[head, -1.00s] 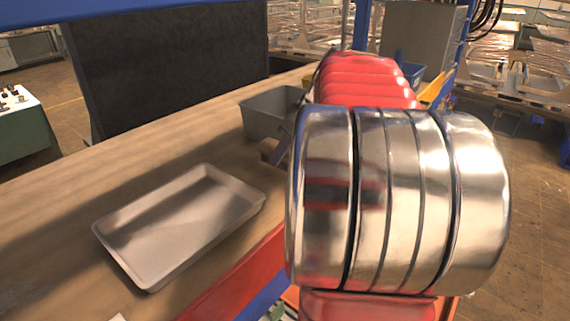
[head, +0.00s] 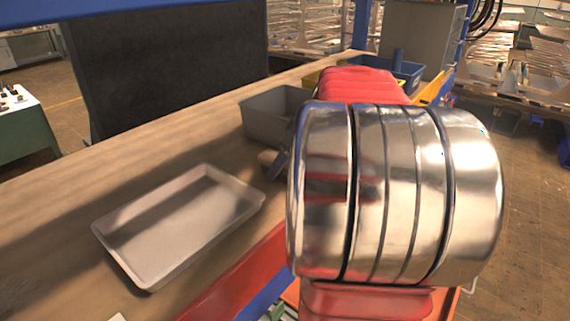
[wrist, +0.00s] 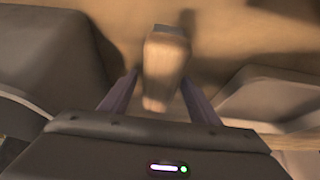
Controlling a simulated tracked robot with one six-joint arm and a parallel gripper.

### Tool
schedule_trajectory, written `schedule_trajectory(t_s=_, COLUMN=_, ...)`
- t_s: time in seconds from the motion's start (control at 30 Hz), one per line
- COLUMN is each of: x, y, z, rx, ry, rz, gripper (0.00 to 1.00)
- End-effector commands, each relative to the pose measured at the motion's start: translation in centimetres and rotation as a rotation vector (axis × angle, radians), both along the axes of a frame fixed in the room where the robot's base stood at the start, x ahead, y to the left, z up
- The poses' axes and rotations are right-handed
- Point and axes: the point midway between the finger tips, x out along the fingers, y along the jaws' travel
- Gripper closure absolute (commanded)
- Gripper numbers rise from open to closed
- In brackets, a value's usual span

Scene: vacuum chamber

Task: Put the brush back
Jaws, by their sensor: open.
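The brush (wrist: 164,72) shows in the wrist view as a tan, wooden-looking piece with a grey end at the top. It lies between the two fingers of my gripper (wrist: 156,98), with visible gaps on both sides. My gripper is open. In the head view, a small tan bit, likely the brush (head: 267,158), shows beside a finger of my gripper (head: 279,167). My arm hides most of the gripper there, and I cannot tell the brush's full shape.
A grey bin (head: 262,124) stands just behind the gripper on the wooden bench. A shallow metal tray (head: 180,225) lies in front on the left. A blue bin (head: 408,76) stands beyond my arm.

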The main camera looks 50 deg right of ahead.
Motion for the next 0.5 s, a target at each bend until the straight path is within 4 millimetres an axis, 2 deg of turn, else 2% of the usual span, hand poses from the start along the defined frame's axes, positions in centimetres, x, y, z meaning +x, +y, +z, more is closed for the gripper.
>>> schedule_trajectory(t_s=0.27, x=0.0, y=0.0, z=0.2, rx=0.0, ry=0.0, rz=0.001, gripper=0.44)
schedule_trajectory(t_s=0.5, x=-1.0, y=-0.2, z=2.0, rx=-0.003, ry=-0.001, rz=-0.001, gripper=0.44)
